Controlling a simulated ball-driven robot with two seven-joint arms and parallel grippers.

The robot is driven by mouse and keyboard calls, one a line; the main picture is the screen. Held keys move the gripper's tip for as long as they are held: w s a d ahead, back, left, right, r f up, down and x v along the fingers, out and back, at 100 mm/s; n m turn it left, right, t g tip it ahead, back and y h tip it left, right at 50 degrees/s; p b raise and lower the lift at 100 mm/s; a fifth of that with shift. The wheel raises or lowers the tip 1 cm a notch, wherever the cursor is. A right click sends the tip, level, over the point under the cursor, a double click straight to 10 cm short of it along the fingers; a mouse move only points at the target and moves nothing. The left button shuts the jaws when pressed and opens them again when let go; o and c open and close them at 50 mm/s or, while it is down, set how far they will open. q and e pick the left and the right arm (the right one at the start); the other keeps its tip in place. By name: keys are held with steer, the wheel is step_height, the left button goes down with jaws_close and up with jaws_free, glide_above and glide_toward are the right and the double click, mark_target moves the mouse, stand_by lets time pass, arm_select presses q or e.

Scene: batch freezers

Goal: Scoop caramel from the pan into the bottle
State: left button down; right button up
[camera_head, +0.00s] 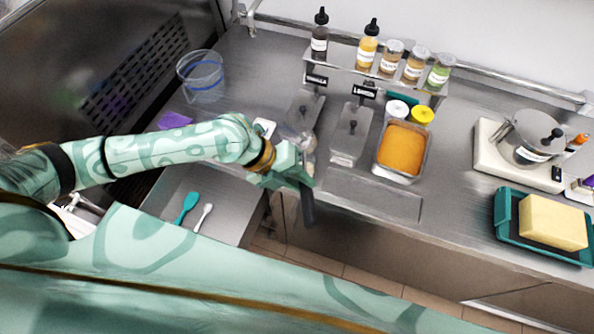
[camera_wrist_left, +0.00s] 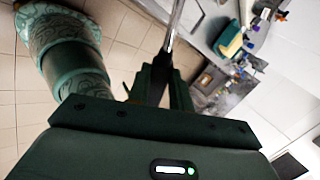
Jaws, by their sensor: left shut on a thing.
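A rectangular metal pan (camera_head: 380,172) filled with smooth orange caramel (camera_head: 401,150) stands on the steel counter. Dark (camera_head: 320,36) and yellow (camera_head: 368,46) bottles with black tips stand on the back rack; I cannot tell which bottle is the task's. My left gripper (camera_head: 303,178) is at the counter's front edge, left of the pan and apart from it. It is shut on a slim metal-shafted tool (camera_wrist_left: 174,25), which runs up between the fingers in the left wrist view. The tool's far end is unclear. My right gripper is not in view.
White and yellow-lidded tubs (camera_head: 421,115) stand behind the pan. A metal pot (camera_head: 520,128) is at right, above a teal tray (camera_head: 508,215) with a yellow block.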

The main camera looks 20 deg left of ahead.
arm_select(q)
steer(key=r+g+y+p, duration=0.1)
steer(key=y+p, duration=0.1)
steer(key=p, duration=0.2)
steer(key=d+r+g+y+p, duration=0.1)
steer(key=y+p, duration=0.2)
steer(key=p, duration=0.2)
steer(key=w+d+r+g+y+p, duration=0.1)
steer(key=y+p, duration=0.1)
steer(key=p, duration=0.2)
steer(key=shift+d+r+p, duration=0.25)
steer(key=shift+r+p, duration=0.1)
steer(key=shift+d, duration=0.1)
